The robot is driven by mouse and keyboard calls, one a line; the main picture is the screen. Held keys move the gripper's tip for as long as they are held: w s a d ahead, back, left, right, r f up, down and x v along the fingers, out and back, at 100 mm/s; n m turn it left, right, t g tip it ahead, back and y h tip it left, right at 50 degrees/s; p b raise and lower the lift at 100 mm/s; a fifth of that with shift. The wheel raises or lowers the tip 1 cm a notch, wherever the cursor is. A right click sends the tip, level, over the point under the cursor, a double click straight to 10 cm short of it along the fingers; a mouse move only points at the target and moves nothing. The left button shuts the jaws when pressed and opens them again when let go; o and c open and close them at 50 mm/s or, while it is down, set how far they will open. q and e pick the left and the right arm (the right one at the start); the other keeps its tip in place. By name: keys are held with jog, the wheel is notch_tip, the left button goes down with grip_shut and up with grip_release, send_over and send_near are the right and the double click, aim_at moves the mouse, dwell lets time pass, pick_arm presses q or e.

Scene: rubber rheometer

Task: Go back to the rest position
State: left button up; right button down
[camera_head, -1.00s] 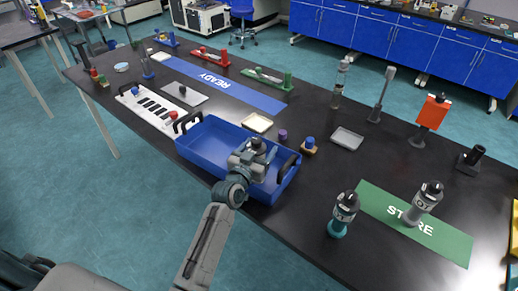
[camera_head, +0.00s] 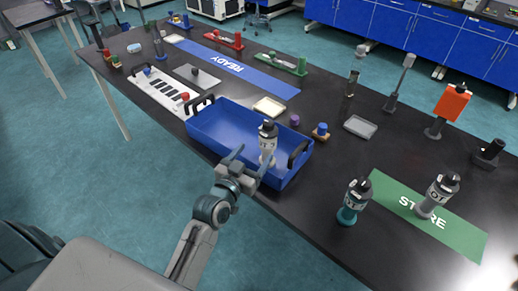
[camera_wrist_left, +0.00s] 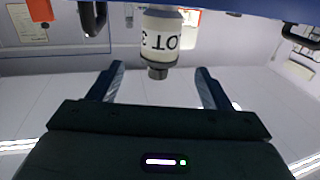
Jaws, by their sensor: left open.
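My left gripper (camera_head: 252,160) is open and empty at the near side of the blue tray (camera_head: 222,147), its fingers pointing toward a bottle. That bottle (camera_head: 267,142), pale with a dark cap and lettered label, stands upright in the right part of the tray. In the left wrist view the bottle (camera_wrist_left: 161,38) appears upside down beyond the open fingers (camera_wrist_left: 159,76), with a gap between. My right gripper is not in view.
A teal bottle (camera_head: 352,203) stands beside the green STORE mat (camera_head: 455,238), and a grey bottle (camera_head: 436,196) stands on it. A blue READY mat (camera_head: 270,81), racks and a white panel (camera_head: 160,88) lie farther back. Floor is clear in front of the table.

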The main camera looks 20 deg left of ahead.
pick_arm(q)
jog(key=shift+s, duration=0.3)
jog(key=s+a+f+g+y, duration=0.15)
jog(key=s+f+g, duration=0.3)
jog(key=s, duration=0.45)
jog(key=s+a+f+g, duration=0.2)
jog(key=s+f+g, duration=0.25)
jog(key=s, duration=0.45)
jog(key=s+a+f+g+y, duration=0.1)
jog(key=s+a+f+g, duration=0.1)
jog(key=s+f+g, duration=0.5)
notch_tip(320, 180, down, 24)
jog(key=s+a+f, duration=0.1)
jog(key=s+a, duration=0.1)
jog(key=s+a+f, duration=0.1)
jog(key=s+f, duration=1.6)
jog(key=f, duration=0.3)
jog(key=shift+s+a+n+g, duration=0.2)
jog(key=shift+a+n+g, duration=0.05)
jog(key=shift+n+g, duration=0.15)
